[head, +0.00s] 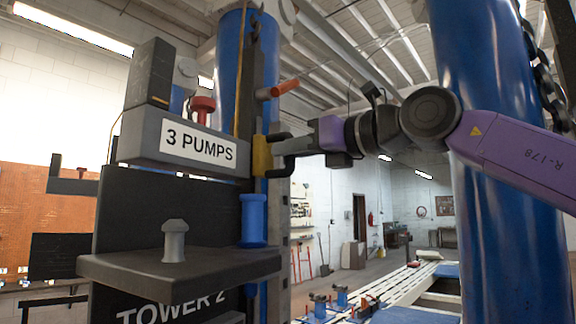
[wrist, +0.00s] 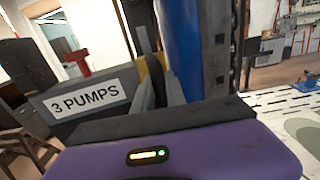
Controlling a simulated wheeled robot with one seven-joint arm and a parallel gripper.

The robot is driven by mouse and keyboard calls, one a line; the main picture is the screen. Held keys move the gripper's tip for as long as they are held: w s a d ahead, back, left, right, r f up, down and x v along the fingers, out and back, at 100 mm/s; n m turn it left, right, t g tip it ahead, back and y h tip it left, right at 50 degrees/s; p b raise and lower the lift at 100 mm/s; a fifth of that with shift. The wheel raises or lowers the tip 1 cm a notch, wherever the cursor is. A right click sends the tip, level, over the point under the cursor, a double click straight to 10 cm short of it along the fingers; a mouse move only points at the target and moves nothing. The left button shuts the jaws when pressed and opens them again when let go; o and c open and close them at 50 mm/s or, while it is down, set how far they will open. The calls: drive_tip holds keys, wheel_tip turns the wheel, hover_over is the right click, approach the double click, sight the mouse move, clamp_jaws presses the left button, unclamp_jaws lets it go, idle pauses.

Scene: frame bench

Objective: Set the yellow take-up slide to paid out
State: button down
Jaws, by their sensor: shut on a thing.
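The yellow take-up slide (head: 262,157) is a small yellow block on the side of the dark tower column, just right of the "3 PUMPS" box. My gripper (head: 276,152) reaches in from the right with its dark fingers shut on the slide. In the wrist view a bit of the yellow slide (wrist: 160,66) shows beside the grey fingers (wrist: 155,72). The fingers hide much of it, and I cannot read any mark for its position.
The grey "3 PUMPS" box (head: 150,140) with a red knob (head: 203,107) is close left of my gripper. A blue post (head: 505,150) stands right.

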drive_tip(key=shift+r+p, duration=0.85)
drive_tip(key=shift+r, duration=1.35)
drive_tip(key=c, duration=1.4)
unclamp_jaws()
drive_tip(key=shift+o, duration=0.2)
drive_tip(key=shift+f, duration=0.1)
drive_tip(key=shift+s+d+f, duration=0.15)
drive_tip(key=shift+d, duration=0.15)
drive_tip(key=b+v, duration=0.3)
drive_tip(key=v, duration=0.4)
drive_tip(key=shift+s, duration=0.15)
